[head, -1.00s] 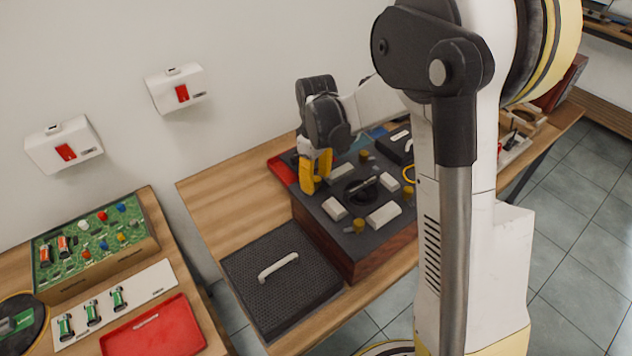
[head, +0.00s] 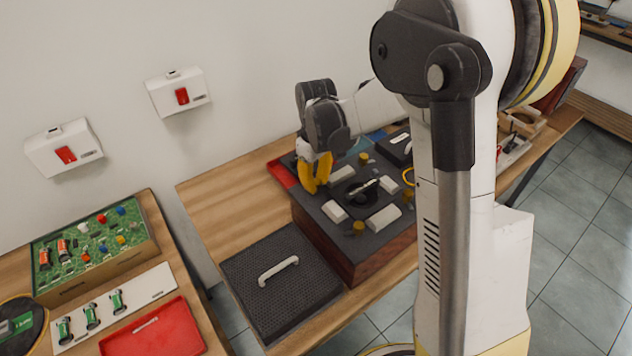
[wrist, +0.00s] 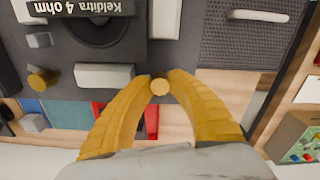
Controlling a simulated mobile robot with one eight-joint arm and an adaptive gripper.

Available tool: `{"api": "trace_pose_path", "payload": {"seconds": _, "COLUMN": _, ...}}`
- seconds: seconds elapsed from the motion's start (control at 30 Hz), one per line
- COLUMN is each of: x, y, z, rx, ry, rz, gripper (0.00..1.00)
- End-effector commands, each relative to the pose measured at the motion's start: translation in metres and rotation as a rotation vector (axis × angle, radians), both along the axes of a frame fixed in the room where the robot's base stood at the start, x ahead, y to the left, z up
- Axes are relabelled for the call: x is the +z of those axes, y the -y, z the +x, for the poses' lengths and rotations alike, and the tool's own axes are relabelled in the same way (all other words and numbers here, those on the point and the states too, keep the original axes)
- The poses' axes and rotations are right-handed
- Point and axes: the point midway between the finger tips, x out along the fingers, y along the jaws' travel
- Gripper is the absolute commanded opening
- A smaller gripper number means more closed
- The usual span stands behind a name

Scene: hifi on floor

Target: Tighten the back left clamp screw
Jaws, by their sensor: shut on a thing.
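The speaker box (head: 352,248) stands on the wooden bench, its dark top carrying white clamp bars and brass screws around a round driver (head: 362,192). My gripper (head: 314,188) is over the box's back left corner, fingers pointing down. In the wrist view, the yellow fingertips of my gripper (wrist: 160,86) are closed around the sides of a round brass screw head (wrist: 159,87). A white clamp bar (wrist: 105,76) lies beside that screw. The fingers hide this screw in the head view. Another brass screw (wrist: 42,80) stands beyond the bar.
A perforated grille panel (head: 310,288) with a white handle lies left of the box. A red tray (head: 282,172) is behind the box, close to my fingers. A second table holds a green board (head: 92,238) and a red tray (head: 160,330). Bare bench lies left of the box.

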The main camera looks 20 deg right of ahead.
Motion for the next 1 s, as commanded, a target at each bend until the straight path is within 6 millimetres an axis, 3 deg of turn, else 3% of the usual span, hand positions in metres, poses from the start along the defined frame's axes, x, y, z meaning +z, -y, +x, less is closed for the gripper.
{"api": "trace_pose_path", "payload": {"seconds": 1.0, "x": 0.0000, "y": 0.0001, "z": -0.0001, "rx": -0.936, "ry": 0.000, "rz": 0.000, "gripper": 0.00}}
